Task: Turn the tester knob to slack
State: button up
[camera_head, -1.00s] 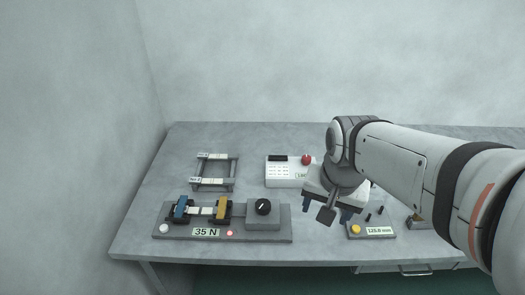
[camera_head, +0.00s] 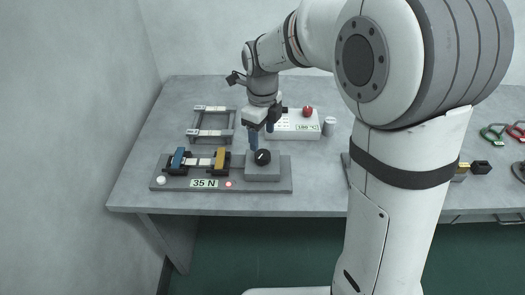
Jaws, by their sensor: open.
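The tester (camera_head: 170,183) is a grey base at the table's front left, with a "35 N" display (camera_head: 204,183) and a lit red lamp (camera_head: 228,184). A pale strip (camera_head: 199,162) spans its blue and yellow clamps. The black tester knob (camera_head: 262,157) with a white pointer line sits on a grey block (camera_head: 263,174) at the tester's right end. My gripper (camera_head: 262,134) points down just above and behind the knob. Its two blue fingers are apart, with nothing seen between them. I cannot tell whether a finger touches the knob.
A grey rack (camera_head: 232,123) stands behind the tester. A white box (camera_head: 298,128) with a red button (camera_head: 308,111) and a grey cylinder (camera_head: 329,126) are to the right. Green (camera_head: 493,134) and red clips lie far right. My arm hides the table's middle right.

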aim_at(262, 154)
notch_tip(262, 154, down, 7)
jog(key=shift+f, duration=0.1)
dwell(0.3)
jog(key=c, duration=1)
